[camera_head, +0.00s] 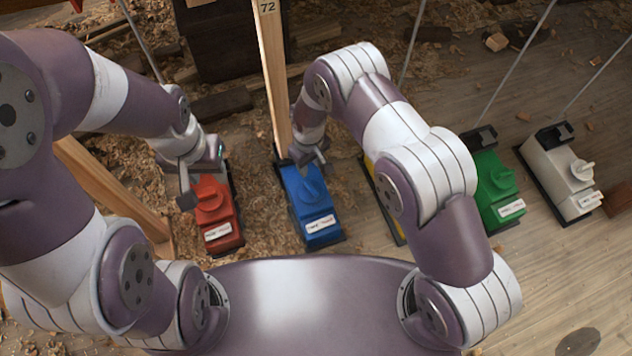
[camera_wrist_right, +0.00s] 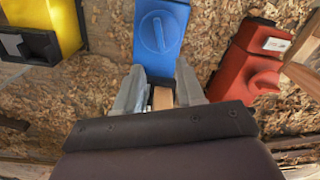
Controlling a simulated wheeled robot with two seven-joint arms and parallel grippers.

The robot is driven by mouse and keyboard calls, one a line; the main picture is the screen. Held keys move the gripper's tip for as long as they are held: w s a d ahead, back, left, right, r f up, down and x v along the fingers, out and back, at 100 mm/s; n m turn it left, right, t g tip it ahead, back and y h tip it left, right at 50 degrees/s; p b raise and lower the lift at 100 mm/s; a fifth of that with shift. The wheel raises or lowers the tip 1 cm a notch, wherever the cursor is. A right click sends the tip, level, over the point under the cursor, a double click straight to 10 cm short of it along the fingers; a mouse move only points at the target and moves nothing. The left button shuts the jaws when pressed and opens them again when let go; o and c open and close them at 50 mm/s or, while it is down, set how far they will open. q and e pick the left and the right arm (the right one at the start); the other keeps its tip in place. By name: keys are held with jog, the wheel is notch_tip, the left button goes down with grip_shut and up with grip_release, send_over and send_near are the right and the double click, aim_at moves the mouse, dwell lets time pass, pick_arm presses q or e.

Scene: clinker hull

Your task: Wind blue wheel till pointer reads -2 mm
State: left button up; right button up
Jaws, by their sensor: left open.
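The blue box (camera_head: 318,225) stands on the floor in front of my base, with a white label on its near end. Its blue wheel (camera_head: 309,192) is a round knob with a raised bar; it also shows in the right wrist view (camera_wrist_right: 160,32). My right gripper (camera_head: 312,157) is at the far end of the blue box, short of the wheel. Its fingers (camera_wrist_right: 160,75) are apart, with nothing visibly clamped. My left gripper (camera_head: 200,175) is open above the far end of the red box (camera_head: 218,222). No pointer or scale reading can be made out.
An upright wooden post (camera_head: 272,80) marked 72 stands at the blue box's far end. A yellow box (camera_head: 384,205) is partly behind my right arm. Green (camera_head: 495,185) and white (camera_head: 556,165) boxes stand further right. Thin rods rise behind several boxes.

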aim_at(311, 186)
notch_tip(311, 186, down, 12)
jog(key=b, duration=0.6)
jog(key=shift+d+f, duration=0.1)
grip_shut()
